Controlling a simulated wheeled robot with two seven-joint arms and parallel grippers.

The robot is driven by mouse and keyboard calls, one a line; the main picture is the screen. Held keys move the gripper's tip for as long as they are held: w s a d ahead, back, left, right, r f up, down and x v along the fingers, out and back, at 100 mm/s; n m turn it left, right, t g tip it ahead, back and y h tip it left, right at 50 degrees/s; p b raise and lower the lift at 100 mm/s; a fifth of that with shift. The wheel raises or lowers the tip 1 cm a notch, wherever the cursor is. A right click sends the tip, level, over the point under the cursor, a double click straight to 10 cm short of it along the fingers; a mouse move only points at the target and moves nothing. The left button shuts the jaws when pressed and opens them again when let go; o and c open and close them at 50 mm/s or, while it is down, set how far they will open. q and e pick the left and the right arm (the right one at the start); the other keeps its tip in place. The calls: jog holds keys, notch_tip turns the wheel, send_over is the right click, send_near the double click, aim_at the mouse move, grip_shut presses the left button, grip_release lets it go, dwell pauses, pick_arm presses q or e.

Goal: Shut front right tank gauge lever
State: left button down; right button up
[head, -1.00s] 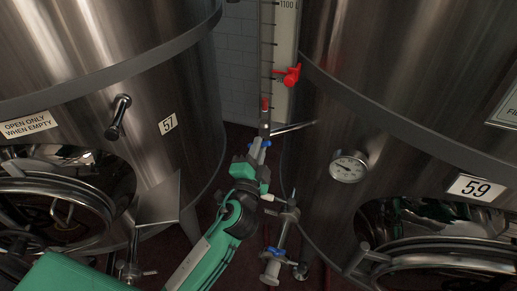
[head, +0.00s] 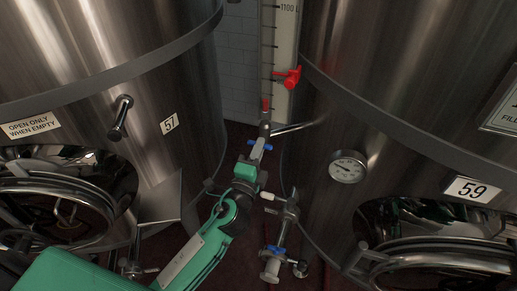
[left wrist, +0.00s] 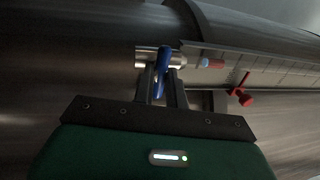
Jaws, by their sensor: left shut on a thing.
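The blue gauge lever (head: 268,148) sits at the foot of the level gauge (head: 283,50), by the metal pipe on the left side of tank 59 (head: 415,130). My left gripper (head: 258,150) reaches up to it from below and is shut on it. In the left wrist view the blue lever (left wrist: 163,62) stands between the two dark fingers (left wrist: 162,88), across the metal valve body. The fingers hide part of the lever. My right gripper is in neither current view.
A red clamp (head: 289,77) sits on the gauge above the lever. A lower valve with a blue handle (head: 276,250) stands below my gripper. Tank 57 (head: 185,80) is close on the left. A dial (head: 347,167) sticks out from tank 59.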

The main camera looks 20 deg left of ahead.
pick_arm(q)
jog(key=c, duration=1.4)
grip_release()
jog(key=shift+c, duration=0.2)
jog(key=s+f+b, duration=0.2)
jog(key=s+b, duration=0.4)
jog(key=s, duration=0.7)
jog(key=shift+s+a+f, duration=0.2)
jog(key=shift+s+f, duration=0.1)
jog(key=shift+f, duration=0.1)
